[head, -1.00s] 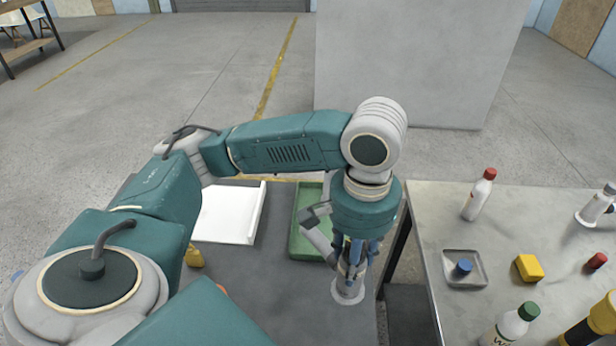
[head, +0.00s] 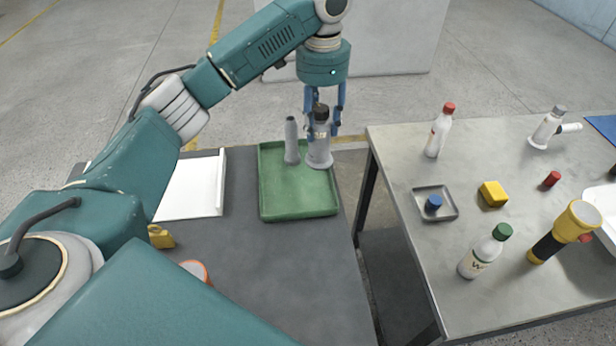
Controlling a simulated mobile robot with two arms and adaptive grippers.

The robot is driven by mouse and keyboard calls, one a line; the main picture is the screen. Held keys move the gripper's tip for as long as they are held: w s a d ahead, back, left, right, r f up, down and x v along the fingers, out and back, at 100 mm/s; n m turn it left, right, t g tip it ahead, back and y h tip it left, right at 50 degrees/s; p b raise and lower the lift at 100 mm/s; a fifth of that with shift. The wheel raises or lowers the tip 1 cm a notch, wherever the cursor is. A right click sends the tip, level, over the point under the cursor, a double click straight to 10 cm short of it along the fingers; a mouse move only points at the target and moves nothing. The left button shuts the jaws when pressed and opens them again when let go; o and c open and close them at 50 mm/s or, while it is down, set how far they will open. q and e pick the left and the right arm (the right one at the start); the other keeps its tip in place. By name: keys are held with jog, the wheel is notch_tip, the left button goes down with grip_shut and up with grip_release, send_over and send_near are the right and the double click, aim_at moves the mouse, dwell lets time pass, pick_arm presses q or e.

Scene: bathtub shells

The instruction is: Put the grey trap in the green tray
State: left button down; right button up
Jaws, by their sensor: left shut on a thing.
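The green tray (head: 298,213) lies on the dark table in the middle of the head view. My left gripper (head: 324,128) points down and is shut on the grey trap (head: 319,152), which has a dark top and a wide round foot. The trap is upright over the tray's far right part. I cannot tell whether its foot touches the tray floor. A grey tube (head: 291,143) shows just left of the trap, over the tray. It may be the trap's side arm, but the join is unclear. My right gripper is not in view.
A white tray (head: 195,190) lies left of the green tray. A yellow object (head: 160,237) and an orange-rimmed object (head: 195,270) sit nearer me. The right table holds bottles, a small grey dish (head: 447,213), a yellow block (head: 493,194) and a yellow-black flashlight (head: 566,231).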

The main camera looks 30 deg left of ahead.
aim_at(319, 162)
pick_arm(q)
notch_tip(319, 162, down, 12)
jog(key=shift+f+p, duration=0.1)
jog(key=shift+p, duration=0.9)
jog(key=shift+f+p, duration=0.3)
jog(key=shift+f, duration=2.25)
jog(key=shift+f, duration=0.1)
jog(key=c, duration=1.2)
grip_release()
jog(key=shift+o, duration=0.6)
